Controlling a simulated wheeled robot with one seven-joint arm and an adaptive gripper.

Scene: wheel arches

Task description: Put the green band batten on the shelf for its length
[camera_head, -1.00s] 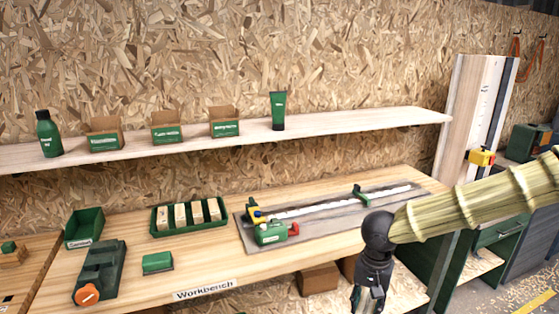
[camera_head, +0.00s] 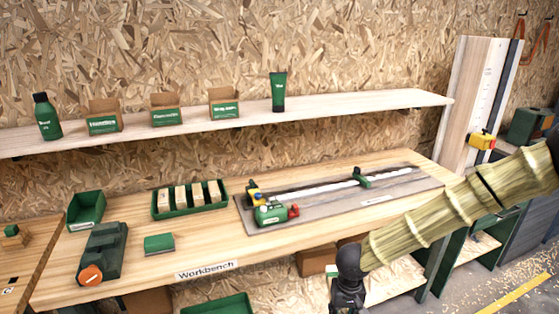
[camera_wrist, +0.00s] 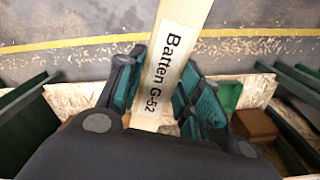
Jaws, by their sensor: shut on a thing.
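In the wrist view, my gripper (camera_wrist: 160,72) is shut on a pale wooden batten (camera_wrist: 183,22) labelled "Batten G-52". The batten passes between the fingers and runs out of the top of the picture. No green band shows on the visible part. In the head view, my gripper (camera_head: 347,299) is at the bottom edge, in front of the workbench. A small green and white patch (camera_head: 333,271) beside it may be the batten's end; I cannot tell. A long wooden wall shelf (camera_head: 330,108) runs above the bench.
The workbench (camera_head: 215,250) holds green bins, tools and a long grey board (camera_head: 400,188). Bottles and boxes stand on the wall shelf. Brown boxes (camera_head: 318,261) and a green bin (camera_head: 218,306) are below the bench. Tall pale boards (camera_head: 468,95) stand at right.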

